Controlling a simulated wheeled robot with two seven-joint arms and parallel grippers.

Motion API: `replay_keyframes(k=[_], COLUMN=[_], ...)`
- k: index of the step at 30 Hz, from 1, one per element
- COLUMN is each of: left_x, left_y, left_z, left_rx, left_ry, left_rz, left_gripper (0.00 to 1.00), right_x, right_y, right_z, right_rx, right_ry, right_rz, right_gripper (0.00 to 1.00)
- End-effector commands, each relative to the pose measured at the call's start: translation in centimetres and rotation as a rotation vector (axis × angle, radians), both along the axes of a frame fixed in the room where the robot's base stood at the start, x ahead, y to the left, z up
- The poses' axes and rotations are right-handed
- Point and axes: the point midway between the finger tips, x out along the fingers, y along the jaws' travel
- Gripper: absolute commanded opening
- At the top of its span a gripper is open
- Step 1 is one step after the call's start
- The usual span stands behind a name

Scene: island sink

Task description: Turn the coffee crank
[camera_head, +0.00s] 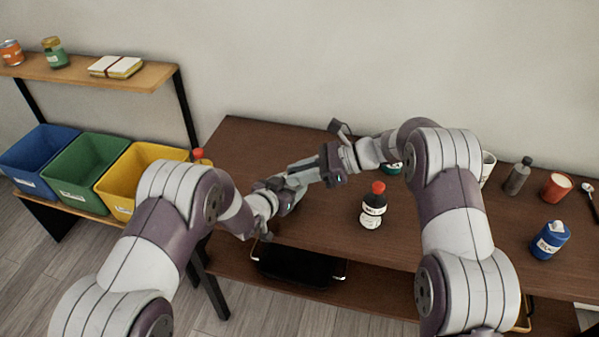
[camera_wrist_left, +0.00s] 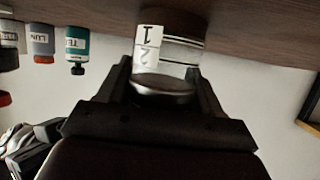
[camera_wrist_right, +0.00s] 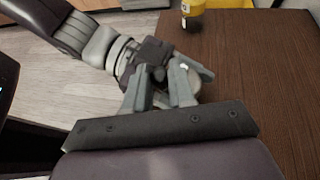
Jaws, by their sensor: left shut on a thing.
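The coffee grinder (camera_wrist_left: 182,55) shows in the left wrist view as a glass jar with a white label reading 1 and 2, a dark end against the wooden table and a metallic disc at the other end. My left gripper (camera_wrist_left: 163,82) is shut around it. In the head view the grippers mostly hide it. My right gripper (camera_wrist_right: 160,82) points left, close to my left gripper. Its fingers are apart, on either side of a small dark part and a grey disc (camera_wrist_right: 184,72), probably the grinder's top. I cannot make out the crank handle.
A yellow bottle (camera_wrist_right: 193,8) is by the table's left edge. Colored bins (camera_head: 82,165) stand at the left.

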Motion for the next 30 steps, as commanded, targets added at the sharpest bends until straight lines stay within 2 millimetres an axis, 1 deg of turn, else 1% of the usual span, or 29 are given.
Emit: replay_keyframes(k=[4, 12, 21, 22, 23, 24, 30], left_x=[-0.01, -0.03, -0.03, -0.02, -0.02, -0.02, -0.03], left_y=[0.0, -0.02, -0.02, -0.02, -0.02, -0.02, -0.01], left_z=[-0.02, -0.05, -0.05, -0.05, -0.05, -0.05, -0.05], left_rx=[0.001, 0.0, 0.001, 0.001, 0.001, 0.001, 0.001], left_ry=[0.001, 0.001, 0.001, 0.001, 0.001, 0.001, 0.001], left_rz=[0.0, -0.001, -0.001, -0.001, -0.001, -0.001, 0.0], left_gripper=[0.31, 0.31, 0.31, 0.31, 0.31, 0.31, 0.31], right_x=[-0.12, -0.77, -0.78, -0.78, -0.78, -0.78, -0.76], right_y=[0.12, 0.83, 0.84, 0.84, 0.83, 0.83, 0.81], right_z=[0.07, 0.1, 0.05, 0.05, 0.06, 0.05, 0.02], right_rx=[0.002, 0.002, 0.001, 0.001, 0.001, 0.001, 0.001], right_ry=[-0.001, 0.0, 0.0, 0.0, 0.0, 0.0, 0.0], right_rz=[-0.019, -0.23, -0.243, -0.243, -0.243, -0.243, -0.243], right_gripper=[0.0, 0.0, 0.0, 0.34, 0.43, 0.5, 0.5])
